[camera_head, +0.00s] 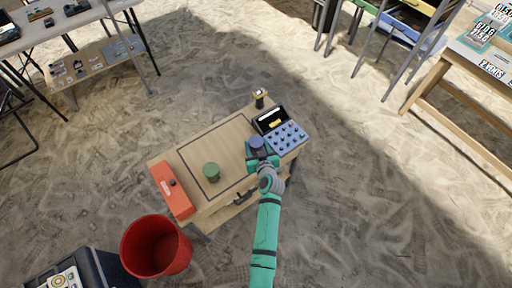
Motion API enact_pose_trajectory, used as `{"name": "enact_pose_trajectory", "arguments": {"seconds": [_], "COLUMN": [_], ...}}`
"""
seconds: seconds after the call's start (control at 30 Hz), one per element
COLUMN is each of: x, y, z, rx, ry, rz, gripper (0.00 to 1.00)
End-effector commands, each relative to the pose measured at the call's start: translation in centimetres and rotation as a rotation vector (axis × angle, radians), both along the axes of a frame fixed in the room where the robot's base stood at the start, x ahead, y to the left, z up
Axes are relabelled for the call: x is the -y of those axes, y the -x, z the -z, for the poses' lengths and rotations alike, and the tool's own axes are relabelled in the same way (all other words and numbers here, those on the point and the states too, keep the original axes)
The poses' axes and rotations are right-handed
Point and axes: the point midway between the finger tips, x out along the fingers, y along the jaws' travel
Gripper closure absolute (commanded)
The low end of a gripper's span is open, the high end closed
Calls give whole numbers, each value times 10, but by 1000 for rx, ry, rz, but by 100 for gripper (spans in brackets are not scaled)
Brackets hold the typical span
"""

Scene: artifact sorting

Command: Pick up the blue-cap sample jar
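The blue-cap sample jar (257,143) is at the right part of the small wooden table (190,155), beside a grey button panel. My gripper (261,158) is right at the jar, on its near side, and partly hides its lower part. The fingers are too small in this view to tell whether they touch the jar or stand apart around it. I cannot tell whether the jar rests on the table. A green-capped jar (211,171) stands on the left part of the table.
The button panel (285,137) with a dark screen lies just right of the jar. A red case (174,188) sits at the table's left end, and a small dark object (259,98) at its far corner. A red bucket (156,246) stands on the sand at the front left.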

Motion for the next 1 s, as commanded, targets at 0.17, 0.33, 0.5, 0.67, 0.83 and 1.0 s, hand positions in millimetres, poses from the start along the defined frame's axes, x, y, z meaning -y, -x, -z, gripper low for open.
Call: {"name": "enact_pose_trajectory", "arguments": {"seconds": [0.17, 0.33, 0.5, 0.67, 0.83, 1.0], "x": [0, 0, 0, 0, -1, -5], "y": [0, 0, 0, 0, 12, 41], "z": [0, -1, -3, -16, -43, -79], "rx": [0, 1, 2, 3, 2, 2], "ry": [0, 0, 1, 1, 1, 1], "rz": [0, 1, 1, 0, -1, -1], "gripper": [83, 83, 83, 83, 83, 83]}}
